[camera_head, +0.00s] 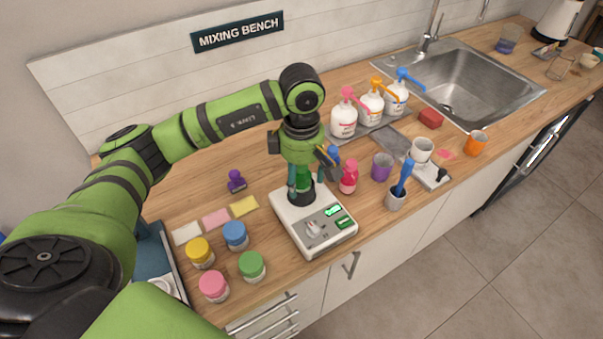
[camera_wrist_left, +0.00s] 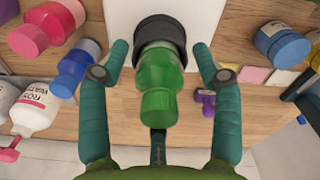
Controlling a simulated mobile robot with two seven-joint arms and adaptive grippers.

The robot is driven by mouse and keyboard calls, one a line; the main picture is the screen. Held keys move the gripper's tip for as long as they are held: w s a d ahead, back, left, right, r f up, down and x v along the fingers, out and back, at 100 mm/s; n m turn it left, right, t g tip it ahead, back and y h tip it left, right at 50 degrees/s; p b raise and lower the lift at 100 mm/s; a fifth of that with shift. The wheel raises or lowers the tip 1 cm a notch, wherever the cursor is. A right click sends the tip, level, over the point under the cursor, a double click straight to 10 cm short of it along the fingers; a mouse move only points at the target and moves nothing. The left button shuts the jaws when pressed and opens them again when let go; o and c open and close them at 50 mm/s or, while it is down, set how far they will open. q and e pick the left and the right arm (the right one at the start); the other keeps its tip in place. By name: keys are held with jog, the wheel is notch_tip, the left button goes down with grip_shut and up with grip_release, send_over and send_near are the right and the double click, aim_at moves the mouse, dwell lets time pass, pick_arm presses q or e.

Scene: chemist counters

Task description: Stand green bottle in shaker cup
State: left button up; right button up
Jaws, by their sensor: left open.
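The green bottle (camera_wrist_left: 160,75) has its base inside the black shaker cup (camera_wrist_left: 158,30) and its cap toward the wrist camera. It also shows in the head view (camera_head: 304,182), partly hidden by my gripper. The bottle looks about upright there. The cup (camera_head: 303,196) sits on a white shaker machine (camera_head: 318,232) with a small display and knob. My left gripper (camera_head: 308,177) is above the cup, around the bottle. In the left wrist view its teal fingers (camera_wrist_left: 160,76) are spread, with a gap on both sides of the bottle. My right gripper is not in view.
A pink bottle (camera_head: 348,179) and a blue bottle (camera_head: 334,154) stand close right of the machine. Several lidded jars, including a blue one (camera_head: 235,235), stand left. A small purple object (camera_head: 236,181) lies behind them.

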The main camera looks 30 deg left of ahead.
pick_arm(q)
jog(key=shift+r, duration=0.1)
jog(key=shift+r+p, duration=0.25)
jog(key=shift+p, duration=0.15)
jog(key=shift+w+r, duration=0.1)
jog(key=shift+r, duration=0.2)
notch_tip(320, 180, up, 6)
jog(key=b, duration=0.2)
jog(key=shift+f+b, duration=0.1)
jog(key=shift+b, duration=0.3)
notch_tip(320, 180, up, 4)
jog(key=shift+r, duration=0.8)
